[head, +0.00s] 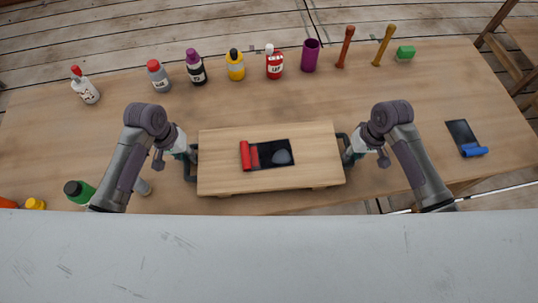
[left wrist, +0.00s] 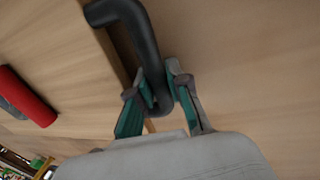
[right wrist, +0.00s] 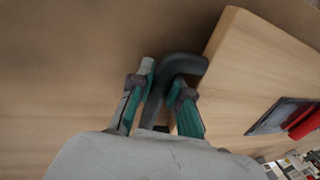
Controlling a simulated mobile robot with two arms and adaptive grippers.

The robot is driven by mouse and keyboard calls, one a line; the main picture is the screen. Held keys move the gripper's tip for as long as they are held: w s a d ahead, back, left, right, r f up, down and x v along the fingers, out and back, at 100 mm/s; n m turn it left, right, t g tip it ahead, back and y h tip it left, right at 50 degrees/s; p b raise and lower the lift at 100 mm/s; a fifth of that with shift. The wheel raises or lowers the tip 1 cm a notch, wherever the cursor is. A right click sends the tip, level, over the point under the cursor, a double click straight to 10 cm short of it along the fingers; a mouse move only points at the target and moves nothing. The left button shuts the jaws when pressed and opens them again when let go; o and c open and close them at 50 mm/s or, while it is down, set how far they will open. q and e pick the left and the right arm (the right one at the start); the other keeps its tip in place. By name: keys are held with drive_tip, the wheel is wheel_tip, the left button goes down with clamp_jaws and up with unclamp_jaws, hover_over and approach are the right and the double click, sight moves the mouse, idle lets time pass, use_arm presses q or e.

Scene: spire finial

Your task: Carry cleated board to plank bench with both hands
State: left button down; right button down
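The cleated board (head: 220,160) is a pale wooden rectangle with a dark handle at each short end. It lies level over the front middle of the table; whether it touches the table I cannot tell. On it are a dark tray (head: 272,164) and a red roller (head: 245,155). My left gripper (head: 190,156) is shut on the left handle (left wrist: 135,25), its fingers on both sides of the bar. My right gripper (head: 346,152) is shut on the right handle (right wrist: 180,65). A wooden piece (head: 522,38), cut off at the top right, may be the plank bench.
A black tray (head: 460,131) and blue roller (head: 474,150) lie at right.

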use_arm(q)
drive_tip(key=shift+w+r, duration=0.1)
drive_tip(key=shift+r, duration=0.1)
use_arm(e)
drive_tip(key=shift+w+r, duration=0.1)
drive_tip(key=shift+r, duration=0.05)
